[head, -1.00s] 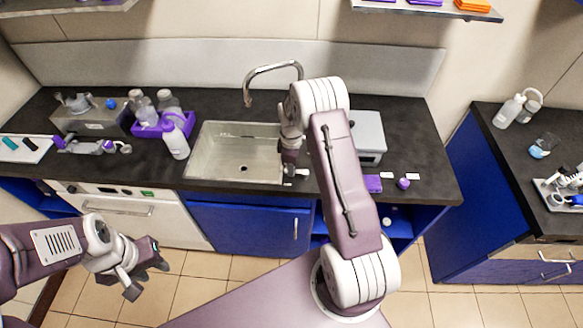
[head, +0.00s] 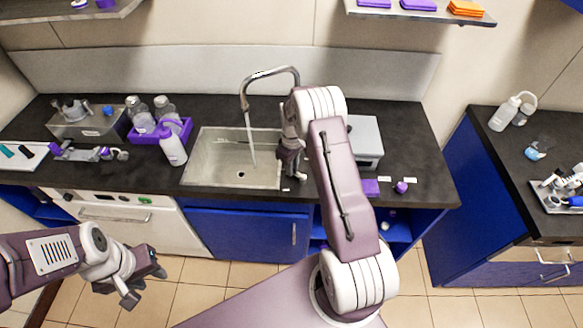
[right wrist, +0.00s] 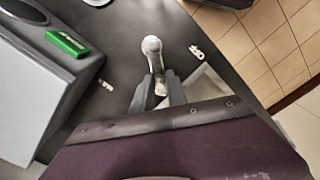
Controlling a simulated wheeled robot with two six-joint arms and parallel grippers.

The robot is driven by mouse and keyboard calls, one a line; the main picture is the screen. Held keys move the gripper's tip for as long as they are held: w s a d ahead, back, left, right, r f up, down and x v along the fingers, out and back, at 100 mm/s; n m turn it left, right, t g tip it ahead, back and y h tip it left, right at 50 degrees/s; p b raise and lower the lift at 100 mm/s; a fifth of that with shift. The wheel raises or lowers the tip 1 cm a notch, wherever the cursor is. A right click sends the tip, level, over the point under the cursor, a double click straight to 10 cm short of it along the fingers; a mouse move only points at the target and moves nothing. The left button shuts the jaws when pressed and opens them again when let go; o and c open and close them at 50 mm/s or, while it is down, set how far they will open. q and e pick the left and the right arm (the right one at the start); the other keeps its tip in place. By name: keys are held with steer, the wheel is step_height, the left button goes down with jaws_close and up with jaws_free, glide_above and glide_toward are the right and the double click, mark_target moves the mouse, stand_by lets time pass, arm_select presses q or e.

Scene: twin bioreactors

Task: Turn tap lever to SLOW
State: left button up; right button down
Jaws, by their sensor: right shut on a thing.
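The tap lever (right wrist: 152,48) is a pale rod with a rounded knob in the right wrist view. My right gripper (right wrist: 160,92) is shut on it, with a finger on each side. In the head view, my right gripper (head: 292,168) is at the sink's right edge. The curved metal tap (head: 268,74) arches over the sink (head: 215,165), and a thin water stream (head: 251,140) falls from its spout. Small white labels (right wrist: 196,50) lie beside the lever, too small to read. My left gripper (head: 145,280) is open and empty, in front of the white oven.
A grey box-shaped device (head: 364,140) stands just right of the lever. A purple tray with bottles (head: 172,138) stands left of the sink. A purple block (head: 370,188) and small cap (head: 402,187) lie near the front edge.

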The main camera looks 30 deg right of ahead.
steer(key=shift+w+d+r, duration=0.1)
steer(key=shift+w+r, duration=0.05)
steer(key=shift+w, duration=0.05)
steer(key=c, duration=1.5)
jaws_free()
steer(key=shift+o, duration=0.9)
steer(key=shift+s, duration=0.15)
step_height(320, 180, up, 9)
steer(key=b, duration=0.1)
